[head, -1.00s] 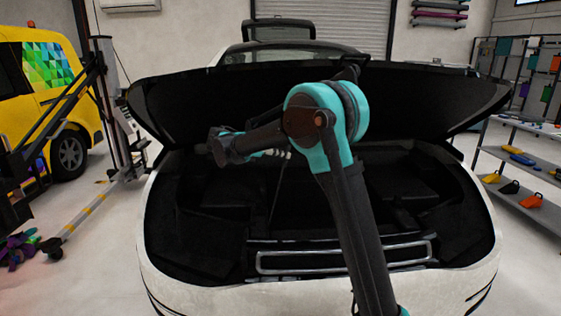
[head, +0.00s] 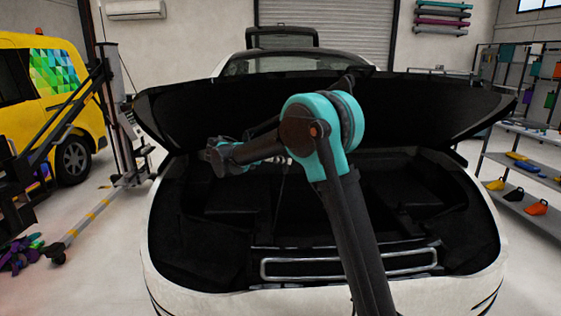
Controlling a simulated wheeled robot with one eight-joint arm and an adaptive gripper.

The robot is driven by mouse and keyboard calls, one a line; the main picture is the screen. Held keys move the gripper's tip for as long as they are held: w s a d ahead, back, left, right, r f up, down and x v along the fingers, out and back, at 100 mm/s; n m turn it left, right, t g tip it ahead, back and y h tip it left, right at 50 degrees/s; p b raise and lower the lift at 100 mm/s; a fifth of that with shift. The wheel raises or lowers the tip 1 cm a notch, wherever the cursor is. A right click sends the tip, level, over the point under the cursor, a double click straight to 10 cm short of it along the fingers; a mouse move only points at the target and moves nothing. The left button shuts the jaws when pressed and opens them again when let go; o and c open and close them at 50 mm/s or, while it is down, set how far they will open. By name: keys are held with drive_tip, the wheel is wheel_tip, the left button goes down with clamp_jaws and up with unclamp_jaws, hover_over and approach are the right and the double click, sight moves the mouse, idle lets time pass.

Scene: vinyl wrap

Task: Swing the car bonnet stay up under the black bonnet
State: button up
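The black bonnet (head: 420,105) is raised over the open engine bay of a white car. The thin dark stay (head: 277,195) slants up from the front of the bay, left of centre, toward the bonnet's underside. Its upper end is hidden by my arm, so I cannot tell whether it touches the bonnet.
My arm crosses the middle of the bay. The car's front panel with a pale rectangular frame (head: 350,264) lies below. A shelf rack (head: 530,165) stands at right.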

drive_tip(key=v, duration=1.2)
drive_tip(key=s+d+f+m+g+y, duration=0.1)
drive_tip(key=s+d+f+m+y, duration=0.1)
drive_tip(key=s+d+f+m, duration=0.45)
drive_tip(key=s+d+f+m+g+y, duration=0.1)
drive_tip(key=d+f+g+y, duration=0.15)
drive_tip(key=d, duration=0.75)
drive_tip(key=s+d+f+m+y, duration=0.1)
drive_tip(key=s+d+f+m, duration=0.25)
drive_tip(key=d+f, duration=0.4)
drive_tip(key=s+d+f+m+y, duration=0.3)
drive_tip(key=s+f+m, duration=0.3)
drive_tip(key=s, duration=0.4)
drive_tip(key=s+d+f+m+y, duration=0.3)
drive_tip(key=s+f+m, duration=0.3)
drive_tip(key=s+m, duration=0.3)
drive_tip(key=shift+s+d+f+y, duration=0.25)
drive_tip(key=shift+s+y, duration=0.2)
drive_tip(key=shift+s, duration=0.45)
drive_tip(key=shift+t, duration=0.25)
